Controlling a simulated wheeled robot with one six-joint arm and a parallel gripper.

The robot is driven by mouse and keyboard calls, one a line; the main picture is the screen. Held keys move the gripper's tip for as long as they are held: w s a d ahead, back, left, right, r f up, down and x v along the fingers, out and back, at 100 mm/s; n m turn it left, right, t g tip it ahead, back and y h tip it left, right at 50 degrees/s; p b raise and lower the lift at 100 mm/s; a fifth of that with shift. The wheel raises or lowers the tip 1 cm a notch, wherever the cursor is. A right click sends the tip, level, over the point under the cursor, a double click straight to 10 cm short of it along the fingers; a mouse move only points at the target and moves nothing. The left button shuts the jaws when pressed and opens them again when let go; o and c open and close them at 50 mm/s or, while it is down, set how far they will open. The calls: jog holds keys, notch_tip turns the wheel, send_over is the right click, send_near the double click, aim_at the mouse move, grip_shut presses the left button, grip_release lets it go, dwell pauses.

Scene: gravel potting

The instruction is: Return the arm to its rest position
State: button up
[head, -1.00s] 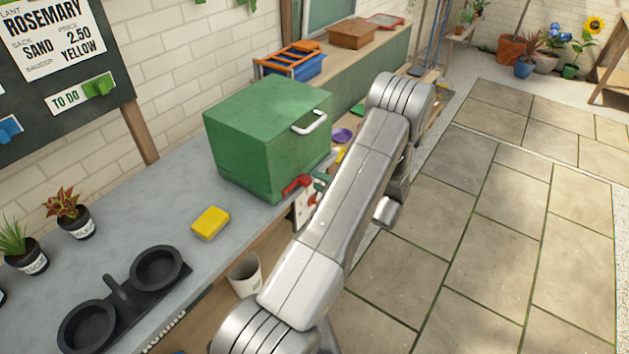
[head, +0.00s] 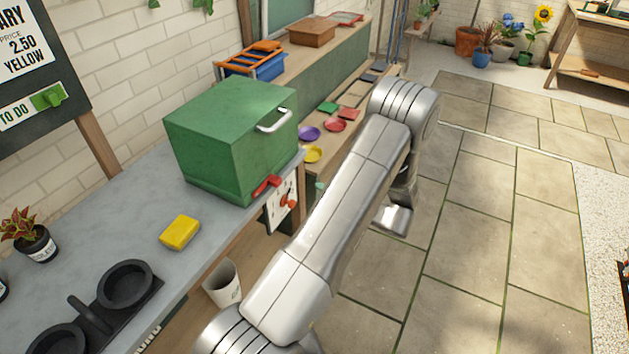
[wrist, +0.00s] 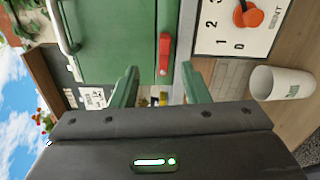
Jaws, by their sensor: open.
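My gripper shows in the wrist view (wrist: 160,88), with its two green fingers apart and nothing between them. In that view a green box with a pale handle, a red lever and a numbered dial panel lie beyond the fingers. In the head view my arm (head: 330,220) reaches from the bottom middle up and to the right, over the edge of the counter and the paving. The green box (head: 225,130) stands closed on the grey counter (head: 100,200).
A yellow sponge (head: 180,232) and a black two-ring holder (head: 125,285) are on the counter. A white cup (head: 222,283) stands below its edge; it also shows in the wrist view (wrist: 283,83). Colored saucers (head: 309,133) lie beyond the box. The paving (head: 480,220) at right is clear.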

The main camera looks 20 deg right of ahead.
jog(key=p+x, duration=0.2)
jog(key=x, duration=1.1)
jog(key=shift+w+a, duration=0.25)
jog(key=shift+w, duration=0.05)
jog(key=shift+r+p, duration=0.1)
jog(key=shift+p, duration=0.2)
